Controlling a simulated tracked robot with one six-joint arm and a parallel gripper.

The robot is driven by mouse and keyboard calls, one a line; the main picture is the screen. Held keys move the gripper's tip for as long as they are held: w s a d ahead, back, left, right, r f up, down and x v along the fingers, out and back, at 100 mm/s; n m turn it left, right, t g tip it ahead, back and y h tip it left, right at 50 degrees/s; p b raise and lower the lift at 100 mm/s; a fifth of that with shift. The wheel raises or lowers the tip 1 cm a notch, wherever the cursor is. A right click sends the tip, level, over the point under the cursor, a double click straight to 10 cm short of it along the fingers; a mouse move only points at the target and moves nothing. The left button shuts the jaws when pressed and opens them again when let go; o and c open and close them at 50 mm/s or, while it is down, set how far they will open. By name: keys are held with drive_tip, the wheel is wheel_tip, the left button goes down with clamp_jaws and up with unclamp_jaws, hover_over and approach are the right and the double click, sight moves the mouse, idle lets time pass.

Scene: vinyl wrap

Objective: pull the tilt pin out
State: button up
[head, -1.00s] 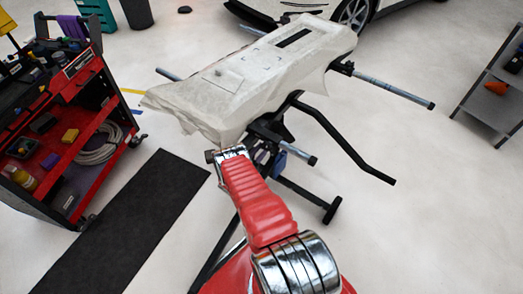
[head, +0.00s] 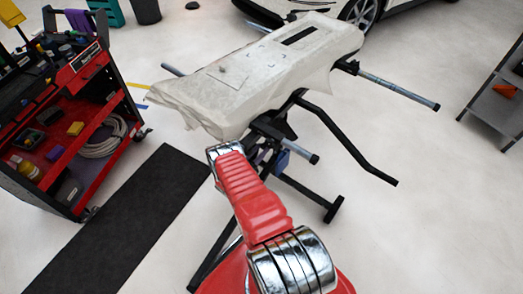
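A stand holds a long panel draped in pale wrap (head: 225,97). Under the panel is the stand's dark tilt joint (head: 272,127), with a grey-ended bar (head: 300,153) sticking out and a small blue part (head: 283,160) below. I cannot make out the tilt pin itself; it is too small or hidden. My red arm reaches up from the bottom, and its chrome wrist end (head: 226,150) overlaps the view just left of and below the joint. My gripper's fingers are hidden beyond the wrist, so their opening and any contact do not show.
A red tool trolley (head: 75,150) stands at the left beside a black floor mat (head: 130,225). A bent black bar (head: 345,145) and a long grey tube (head: 400,92) stick out to the right. A grey shelf (head: 497,100) is at far right. Floor at lower right is clear.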

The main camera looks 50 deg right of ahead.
drive_tip(key=o, duration=0.4)
drive_tip(key=shift+d, duration=0.1)
drive_tip(key=a, duration=0.4)
drive_tip(key=s+a, duration=0.1)
drive_tip(key=a, duration=0.8)
drive_tip(key=shift+s+a, duration=0.2)
drive_tip(key=shift+a, duration=0.2)
